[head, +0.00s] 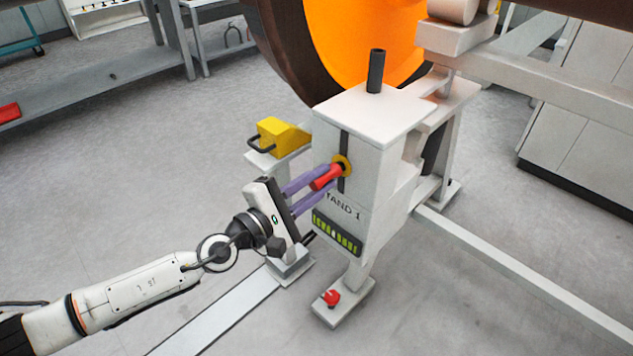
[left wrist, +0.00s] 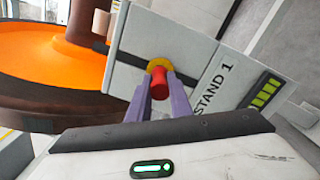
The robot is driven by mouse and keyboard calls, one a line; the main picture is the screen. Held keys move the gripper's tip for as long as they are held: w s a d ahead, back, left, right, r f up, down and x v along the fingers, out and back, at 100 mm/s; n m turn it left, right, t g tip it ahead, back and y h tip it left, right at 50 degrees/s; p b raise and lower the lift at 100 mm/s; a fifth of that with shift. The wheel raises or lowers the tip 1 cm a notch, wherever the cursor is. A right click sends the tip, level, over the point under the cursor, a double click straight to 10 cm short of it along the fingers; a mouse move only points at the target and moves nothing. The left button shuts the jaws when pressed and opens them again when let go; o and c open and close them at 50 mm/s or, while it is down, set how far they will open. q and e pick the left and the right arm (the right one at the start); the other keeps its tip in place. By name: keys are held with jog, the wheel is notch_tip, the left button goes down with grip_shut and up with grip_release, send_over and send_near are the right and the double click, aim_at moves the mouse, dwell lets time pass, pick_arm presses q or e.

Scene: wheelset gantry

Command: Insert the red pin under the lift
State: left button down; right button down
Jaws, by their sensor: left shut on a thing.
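The red pin (head: 325,178) is between the purple fingers of my left gripper (head: 318,182), which is shut on it. The pin points at a yellow ring (head: 343,165) on the front face of the white stand (head: 375,110) marked STAND 1. Its far end meets the ring; how deep it sits is hidden. In the left wrist view, the red pin (left wrist: 159,80) shows between the fingertips, in front of the yellow ring (left wrist: 158,64). A dark vertical slot runs through the ring on the stand's face. My right gripper is not in view.
A yellow block with a dark handle (head: 278,136) sits on a ledge left of the stand. A red knob (head: 331,297) is on the stand's foot. An orange and dark wheel (head: 360,45) stands behind. Floor rails (head: 525,275) run from the stand. Open floor lies left.

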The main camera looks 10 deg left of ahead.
pick_arm(q)
jog(key=shift+x, duration=0.8)
jog(key=c, duration=1.5)
grip_release()
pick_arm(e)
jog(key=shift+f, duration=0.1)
pick_arm(q)
jog(key=v, duration=1)
jog(key=shift+s+a, duration=0.1)
jog(key=shift+s, duration=0.05)
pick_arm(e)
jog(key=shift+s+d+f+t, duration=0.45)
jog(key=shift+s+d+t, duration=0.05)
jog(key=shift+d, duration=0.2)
